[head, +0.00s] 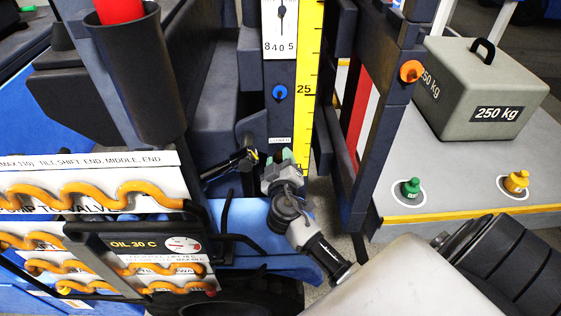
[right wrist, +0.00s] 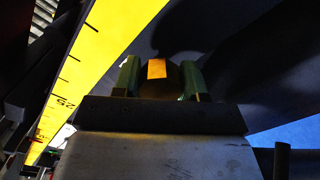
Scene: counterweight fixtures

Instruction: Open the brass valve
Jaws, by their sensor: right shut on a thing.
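My right gripper (head: 277,163) reaches in from the lower right in the head view, at the foot of the dark column with the yellow scale. In the right wrist view its green fingers (right wrist: 157,80) are closed on both sides of a dark rounded piece with a bright orange-yellow patch, which I take as the brass valve (right wrist: 157,68). In the head view the gripper hides most of the valve. A small label reading like "CLOSED" (head: 279,140) sits just above the fingers. My left gripper does not show.
The yellow scale (head: 308,75) and dark frame posts (head: 383,120) stand close to the right gripper. A black lever-like part (head: 228,168) lies just left of it. A 250 kg weight (head: 485,88) and green (head: 410,187) and yellow (head: 515,182) knobs sit on the right platform.

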